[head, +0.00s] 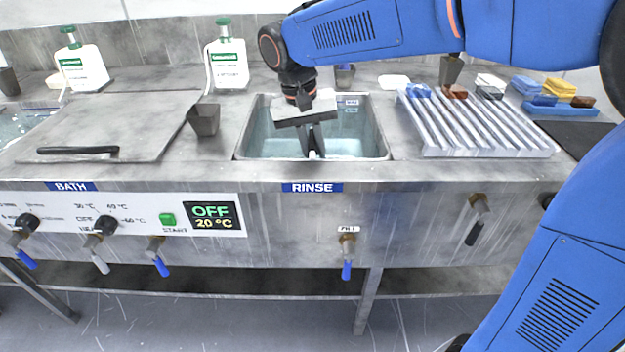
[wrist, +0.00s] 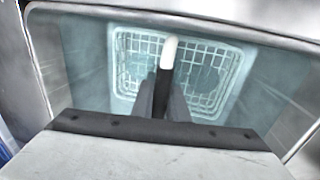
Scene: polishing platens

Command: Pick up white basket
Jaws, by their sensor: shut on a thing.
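The white basket (wrist: 208,70) is a wire-mesh basket low in the rinse sink, seen through the pale blue water in the wrist view. A dark upright handle with a white end (wrist: 170,52) stands over its middle. My gripper (head: 314,150) points down into the sink and also shows in the wrist view (wrist: 163,108), where its fingers are closed on the handle. In the head view the basket is mostly hidden by the sink's front wall and my gripper. I cannot tell whether the basket touches the sink floor.
The rinse sink's steel rim (head: 240,135) surrounds my gripper closely. A dark grey cup (head: 204,119) stands left of it, beside a flat lid (head: 105,125) with a black handle. A ribbed drainboard (head: 475,125) lies to the right. White bottles (head: 228,62) stand behind.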

